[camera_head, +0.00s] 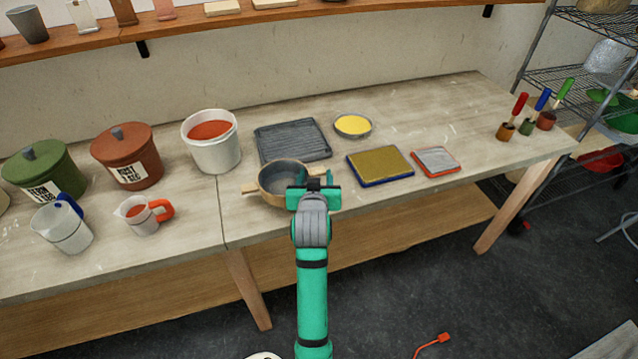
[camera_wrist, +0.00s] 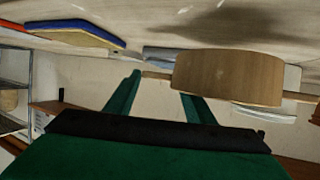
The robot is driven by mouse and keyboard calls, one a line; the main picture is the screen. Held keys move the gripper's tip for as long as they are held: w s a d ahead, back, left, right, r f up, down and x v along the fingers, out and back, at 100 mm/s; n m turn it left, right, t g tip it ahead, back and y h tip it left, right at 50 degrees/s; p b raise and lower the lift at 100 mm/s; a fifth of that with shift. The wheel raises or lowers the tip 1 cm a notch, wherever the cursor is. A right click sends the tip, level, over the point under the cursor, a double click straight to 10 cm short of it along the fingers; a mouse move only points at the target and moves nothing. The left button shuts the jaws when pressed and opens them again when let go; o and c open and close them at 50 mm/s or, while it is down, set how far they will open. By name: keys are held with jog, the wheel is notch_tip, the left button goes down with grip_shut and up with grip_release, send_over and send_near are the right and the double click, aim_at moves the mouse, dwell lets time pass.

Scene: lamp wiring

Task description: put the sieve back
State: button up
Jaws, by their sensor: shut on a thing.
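The sieve (camera_head: 268,190) is a round wooden ring with a grey inside and stub handles on opposite sides. In the head view it is near the front edge of the table, in front of the grey ribbed tray. My gripper (camera_head: 318,182) is at its right side and shut on its right handle. In the wrist view the wooden ring (camera_wrist: 228,78) is just beyond my fingers (camera_wrist: 160,88), with the handle's end between the tips. I cannot tell whether the sieve touches the table.
The ribbed tray (camera_head: 290,142) lies behind the sieve, and a white bucket (camera_head: 225,155) of red liquid stands left of it. A yellow-filled bowl (camera_head: 352,126), yellow pad (camera_head: 380,165) and grey pad (camera_head: 436,161) are on the right. Jugs and lidded pots stand left.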

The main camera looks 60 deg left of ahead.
jog(key=f, duration=0.2)
jog(key=a+f, duration=0.1)
jog(key=shift+w+f, duration=0.25)
jog(key=shift+w, duration=0.05)
jog(key=shift+w+d+f, duration=0.1)
jog(key=shift+f, duration=0.3)
jog(key=shift+f, duration=0.1)
jog(key=o, duration=1.1)
jog(key=v, duration=1.2)
